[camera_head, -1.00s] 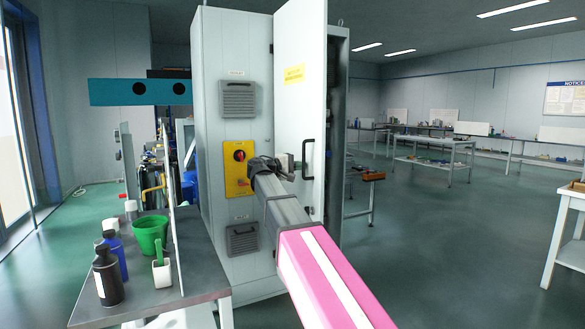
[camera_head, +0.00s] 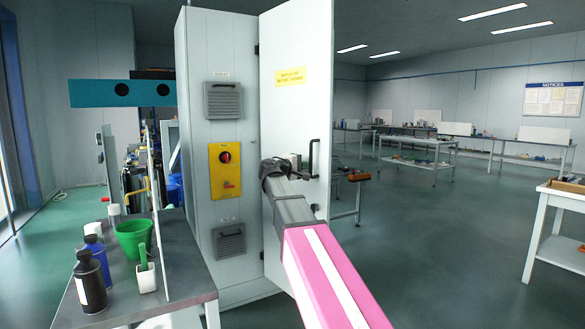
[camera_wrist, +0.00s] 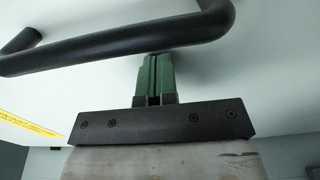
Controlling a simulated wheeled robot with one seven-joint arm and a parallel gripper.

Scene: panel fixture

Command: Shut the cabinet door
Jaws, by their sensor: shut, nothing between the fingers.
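The cabinet (camera_head: 228,60) is tall and pale grey. Its door (camera_head: 290,115) is hinged at the left and stands ajar, its free right edge swung out towards me. The door's outer face, with a yellow label (camera_head: 290,77), faces me and hides the cabinet's inside. A black bar handle (camera_head: 314,158) is near the free edge; it crosses the wrist view (camera_wrist: 130,48). My gripper (camera_head: 291,161) is at the door face just left of the handle. In the wrist view, its green fingers (camera_wrist: 154,72) are together and empty, with tips close to the door beside the handle; contact is unclear.
A yellow switch panel (camera_head: 224,171) and vents (camera_head: 223,100) are on the cabinet front. A grey table (camera_head: 185,270) with bottles and a green pot (camera_head: 133,238) stands at the left. A white bench (camera_head: 553,225) is at the right. The floor (camera_head: 440,240) between is open.

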